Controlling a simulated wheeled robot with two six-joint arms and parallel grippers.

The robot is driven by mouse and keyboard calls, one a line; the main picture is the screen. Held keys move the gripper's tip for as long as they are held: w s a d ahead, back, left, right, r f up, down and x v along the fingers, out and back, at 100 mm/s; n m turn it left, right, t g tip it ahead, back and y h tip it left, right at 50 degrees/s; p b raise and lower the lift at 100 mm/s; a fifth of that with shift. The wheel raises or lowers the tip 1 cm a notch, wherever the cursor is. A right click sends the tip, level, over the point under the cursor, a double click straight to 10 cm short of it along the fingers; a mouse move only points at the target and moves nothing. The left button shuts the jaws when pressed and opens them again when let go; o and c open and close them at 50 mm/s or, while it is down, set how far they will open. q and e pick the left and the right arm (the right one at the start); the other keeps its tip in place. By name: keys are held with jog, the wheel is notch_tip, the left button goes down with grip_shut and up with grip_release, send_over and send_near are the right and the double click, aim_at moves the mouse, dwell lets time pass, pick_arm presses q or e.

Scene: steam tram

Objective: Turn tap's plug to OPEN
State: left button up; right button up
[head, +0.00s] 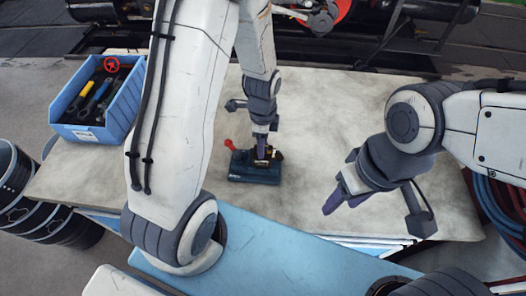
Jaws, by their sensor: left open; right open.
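The tap assembly, a dark teal block (254,174) with brass-coloured parts and a small red lever (230,145) at its left, sits on the grey worktop. My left gripper (262,152) points straight down over the brass part at the top of the block. Its jaws are open and close around or beside that part; I cannot tell whether they touch it. The plug itself is mostly hidden by the fingers, and any OPEN marking is too small to read. My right gripper (342,202) is open and empty, to the right of the block, above the worktop.
A blue bin (101,103) with tools and a red handwheel stands at the worktop's left end. Dark drums (38,200) stand at the lower left, and coiled hoses (495,205) hang at the right. The worktop (325,115) is clear around the block.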

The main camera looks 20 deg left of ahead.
dwell(0.7)
pick_arm(q)
grip_shut()
jog(key=shift+o, duration=2.2)
grip_release()
jog(key=shift+r+p, duration=0.15)
jog(key=shift+p, duration=0.2)
jog(key=shift+r+p, duration=2.15)
jog(key=shift+r, duration=0.25)
